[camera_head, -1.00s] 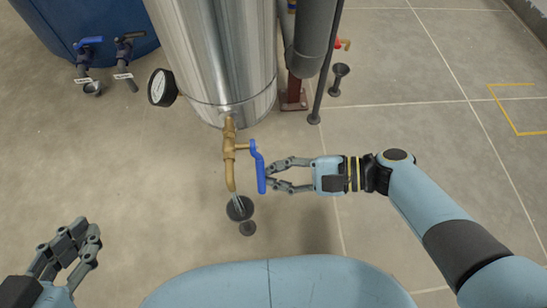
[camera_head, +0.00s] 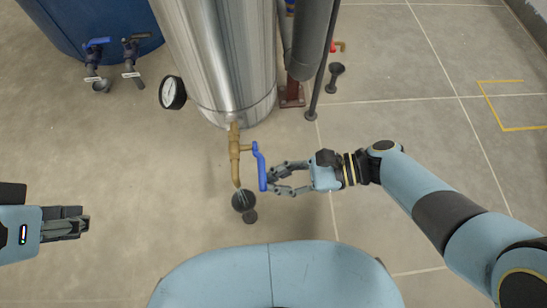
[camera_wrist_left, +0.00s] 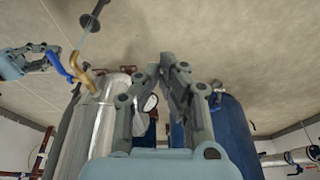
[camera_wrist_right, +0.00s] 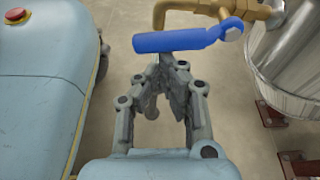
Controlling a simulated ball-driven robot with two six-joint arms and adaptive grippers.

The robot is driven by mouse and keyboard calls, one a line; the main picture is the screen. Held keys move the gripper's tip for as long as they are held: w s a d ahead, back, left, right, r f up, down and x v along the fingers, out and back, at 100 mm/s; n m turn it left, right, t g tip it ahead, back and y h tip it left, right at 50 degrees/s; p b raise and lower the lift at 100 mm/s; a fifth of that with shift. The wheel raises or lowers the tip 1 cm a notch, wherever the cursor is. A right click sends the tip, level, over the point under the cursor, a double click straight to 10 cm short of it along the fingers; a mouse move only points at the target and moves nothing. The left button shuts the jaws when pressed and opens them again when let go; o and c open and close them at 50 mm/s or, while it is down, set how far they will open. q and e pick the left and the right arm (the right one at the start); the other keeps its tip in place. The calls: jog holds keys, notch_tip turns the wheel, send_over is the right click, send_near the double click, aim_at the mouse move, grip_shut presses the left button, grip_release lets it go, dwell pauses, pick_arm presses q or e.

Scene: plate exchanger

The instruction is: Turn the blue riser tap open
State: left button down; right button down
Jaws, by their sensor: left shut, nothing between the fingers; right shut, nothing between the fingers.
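The brass tap (camera_head: 235,150) sticks out low on the front of the steel cylinder. Its blue lever handle (camera_head: 262,170) points down toward me, beside the spout. A thin pale stream runs from the spout to a dark drain funnel (camera_head: 243,200). My right gripper (camera_head: 270,179) is shut and empty, its fingertips right beside the blue handle on its right. In the right wrist view the handle (camera_wrist_right: 180,40) lies across, just beyond the fingertips (camera_wrist_right: 170,65); contact cannot be told. My left gripper (camera_head: 86,225) is shut and empty at the far left, away from the tap.
The steel cylinder (camera_head: 220,60) stands behind the tap, with a pressure gauge (camera_head: 173,92) at its left. Grey pipes (camera_head: 310,40) stand to its right. A blue tank (camera_head: 85,20) with two more taps is at the back left. Floor around the right arm is clear.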

pick_arm(q)
jog(key=shift+s+a+f+g+p, duration=0.15)
jog(key=shift+s+a+f+p, duration=0.1)
jog(key=shift+f, duration=0.35)
jog(key=shift+s+a+f+g+p, duration=0.15)
jog(key=shift+s+f+p, duration=0.1)
jog(key=shift+f, duration=0.35)
pick_arm(e)
jog(key=shift+s+r, duration=0.25)
jog(key=shift+r, duration=0.25)
